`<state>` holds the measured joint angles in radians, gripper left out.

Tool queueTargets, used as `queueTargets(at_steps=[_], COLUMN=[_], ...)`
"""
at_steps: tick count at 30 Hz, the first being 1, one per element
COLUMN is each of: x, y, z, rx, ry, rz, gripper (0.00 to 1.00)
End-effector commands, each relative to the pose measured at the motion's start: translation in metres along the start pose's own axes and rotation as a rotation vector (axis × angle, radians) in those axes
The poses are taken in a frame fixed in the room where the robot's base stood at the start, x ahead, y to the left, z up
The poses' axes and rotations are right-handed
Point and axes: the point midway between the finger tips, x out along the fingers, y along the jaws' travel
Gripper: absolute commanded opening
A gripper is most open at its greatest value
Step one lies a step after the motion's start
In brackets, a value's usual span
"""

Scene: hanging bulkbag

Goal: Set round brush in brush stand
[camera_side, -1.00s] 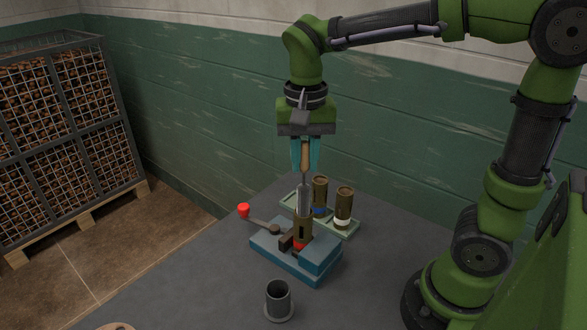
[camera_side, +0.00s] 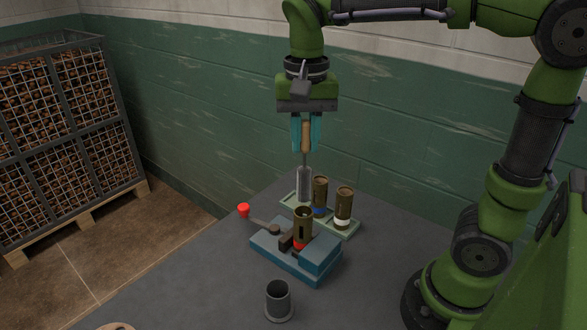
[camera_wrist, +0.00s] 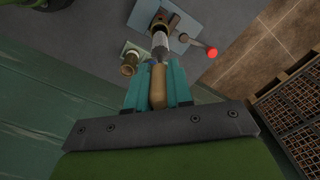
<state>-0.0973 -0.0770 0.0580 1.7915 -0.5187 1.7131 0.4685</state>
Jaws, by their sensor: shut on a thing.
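My gripper (camera_side: 306,135) is shut on the wooden handle of the round brush (camera_side: 304,183) and holds it upright, bristles down. The grey brush head hangs above and just behind a brown tube (camera_side: 303,226) clamped in a blue fixture (camera_side: 283,258); it appears clear of the tube's open top. In the wrist view the brush (camera_wrist: 159,85) points toward the fixture and overlaps the tube's opening. The brush stand seems to be the dark grey open cup with a round base (camera_side: 279,303), empty, at the table's front; the wrist view does not show it.
A pale green tray (camera_side: 349,233) behind the fixture holds two brown tubes, one with a white band (camera_side: 343,208) and one with a blue band (camera_side: 320,195). A lever with a red knob (camera_side: 243,210) sticks out left of the fixture. The table's left side is mostly clear.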

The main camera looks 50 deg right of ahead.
Motion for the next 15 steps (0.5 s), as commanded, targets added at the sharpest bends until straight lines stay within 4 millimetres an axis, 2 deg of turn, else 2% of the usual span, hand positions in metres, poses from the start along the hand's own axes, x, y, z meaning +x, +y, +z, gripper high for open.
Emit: queueTargets(at_steps=[2,5,15], x=[0.0,0.005,0.065], y=[-0.002,-0.009,-0.045], z=[0.003,0.017,0.113], rx=[-0.01,-0.061,-0.433], ry=[0.0,0.0,0.001], rz=[0.0,0.002,0.004], gripper=[0.0,0.0,0.0])
